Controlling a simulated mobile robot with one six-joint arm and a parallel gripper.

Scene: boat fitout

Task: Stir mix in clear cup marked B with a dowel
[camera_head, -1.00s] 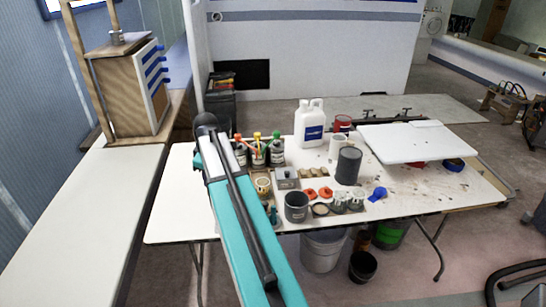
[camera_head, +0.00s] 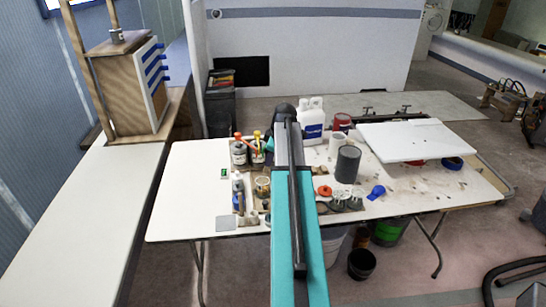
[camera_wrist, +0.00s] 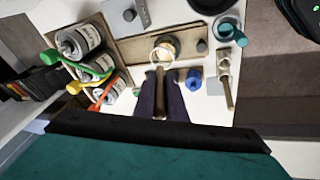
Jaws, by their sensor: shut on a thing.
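My gripper (camera_wrist: 162,88) has dark fingers shut on a thin brown dowel (camera_wrist: 160,100) in the wrist view. Just beyond the dowel's far end is a small round cup with a pale rim and yellowish contents (camera_wrist: 166,47). Whether the dowel is inside it or only in front of it, I cannot tell. A similar clear cup with amber contents (camera_head: 262,187) stands on the table left of my arm in the head view. No letter B is readable on it. In the head view my arm hides the gripper and the dowel.
On the white table (camera_head: 185,205), several cans with coloured tops (camera_wrist: 82,42) stand close together. A white jug (camera_head: 311,125), a dark grey can (camera_head: 347,164) and a blue scoop (camera_head: 376,192) are right of my arm. The table's left end is mostly clear.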

